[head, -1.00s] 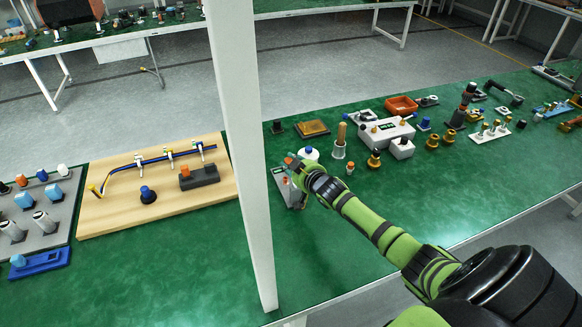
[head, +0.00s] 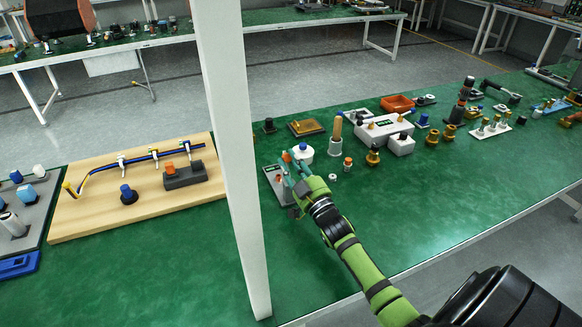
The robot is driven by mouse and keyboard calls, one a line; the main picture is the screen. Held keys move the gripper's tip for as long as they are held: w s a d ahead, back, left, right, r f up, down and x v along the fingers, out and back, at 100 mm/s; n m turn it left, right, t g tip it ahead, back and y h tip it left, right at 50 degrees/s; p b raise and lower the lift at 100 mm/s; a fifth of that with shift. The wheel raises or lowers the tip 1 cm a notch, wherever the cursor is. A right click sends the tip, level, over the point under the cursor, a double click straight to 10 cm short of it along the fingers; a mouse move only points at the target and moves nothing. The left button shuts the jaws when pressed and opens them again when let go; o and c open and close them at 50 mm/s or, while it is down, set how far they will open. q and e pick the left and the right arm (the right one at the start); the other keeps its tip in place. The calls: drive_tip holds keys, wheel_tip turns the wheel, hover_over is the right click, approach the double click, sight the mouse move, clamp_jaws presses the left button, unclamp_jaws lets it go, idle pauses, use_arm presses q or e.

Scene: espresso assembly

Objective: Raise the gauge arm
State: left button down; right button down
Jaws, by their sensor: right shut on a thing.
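The gauge (head: 271,178) is a small grey device with a dark display, standing on the green table just right of the white post. My right gripper (head: 289,167) reaches it from the front right, its teal fingertips at the gauge's upper part. It is shut on what looks like the gauge arm, with an orange tip (head: 286,157) showing just beyond the fingers. The fingers and gripper body hide most of the arm, so its height is hard to tell. My left gripper is not in view.
The white post (head: 232,160) stands close left of the gauge. A white round pot (head: 301,153) stands just behind the fingers, and an orange-capped part (head: 347,164) to the right. A wooden board (head: 140,190) lies left. The table front right is clear.

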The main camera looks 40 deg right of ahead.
drive_tip(key=shift+a, duration=0.15)
drive_tip(key=c, duration=1)
unclamp_jaws()
drive_tip(key=shift+c, duration=0.2)
drive_tip(key=v, duration=0.7)
drive_tip(key=shift+s, duration=0.2)
drive_tip(key=shift+a, duration=0.1)
